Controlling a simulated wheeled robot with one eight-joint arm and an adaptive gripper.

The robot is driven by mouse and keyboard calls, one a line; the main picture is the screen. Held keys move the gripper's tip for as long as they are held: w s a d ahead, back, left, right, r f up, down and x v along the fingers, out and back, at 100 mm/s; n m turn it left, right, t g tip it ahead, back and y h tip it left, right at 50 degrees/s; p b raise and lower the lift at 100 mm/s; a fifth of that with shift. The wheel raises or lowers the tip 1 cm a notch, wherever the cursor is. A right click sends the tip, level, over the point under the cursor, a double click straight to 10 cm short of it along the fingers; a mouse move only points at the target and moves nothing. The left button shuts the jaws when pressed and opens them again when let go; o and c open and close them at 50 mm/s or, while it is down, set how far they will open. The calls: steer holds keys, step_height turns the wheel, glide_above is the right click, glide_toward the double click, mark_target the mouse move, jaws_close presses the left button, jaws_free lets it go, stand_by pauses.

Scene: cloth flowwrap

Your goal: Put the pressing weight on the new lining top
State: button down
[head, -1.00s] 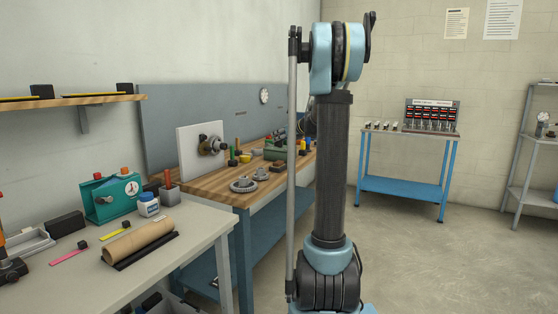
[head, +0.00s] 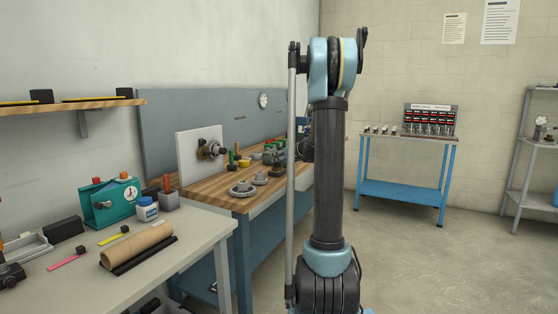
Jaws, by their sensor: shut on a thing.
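My arm stands upright in the middle of the head view. My gripper is hidden behind it, so I cannot see its fingers or anything held in them. A dark part and a blue part of my own arm show just left of the upright link, over the right end of the wooden workbench (head: 213,200). I cannot pick out the pressing weight or the new lining top with certainty.
A white panel with a chuck (head: 208,149) stands on the workbench. A blue table (head: 400,190) is at the back; the floor right is clear.

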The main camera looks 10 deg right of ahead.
steer(key=c, duration=1.1)
jaws_free()
steer(key=v, duration=1.2)
steer(key=s+a+f+n+g+h, duration=0.1)
steer(key=s+a+f+n+g, duration=0.3)
steer(key=s+n, duration=0.5)
steer(key=s+a+f+n+g+h, duration=0.1)
steer(key=s+a+f+n, duration=0.4)
steer(key=s, duration=0.9)
steer(key=s+d+f+n+g+h, duration=0.1)
steer(key=s+f+n, duration=0.3)
steer(key=s, duration=0.3)
steer(key=s+d+f+n+g+h, duration=0.1)
steer(key=s+f+n+h, duration=0.1)
steer(key=s+f+n, duration=0.2)
steer(key=s+d+f+n+g+h, duration=0.1)
steer(key=s+f+n, duration=0.3)
steer(key=s+n, duration=0.4)
steer(key=s+g+h, duration=0.1)
steer(key=s, duration=0.3)
steer(key=shift+s+f, duration=0.25)
steer(key=shift+f, duration=0.15)
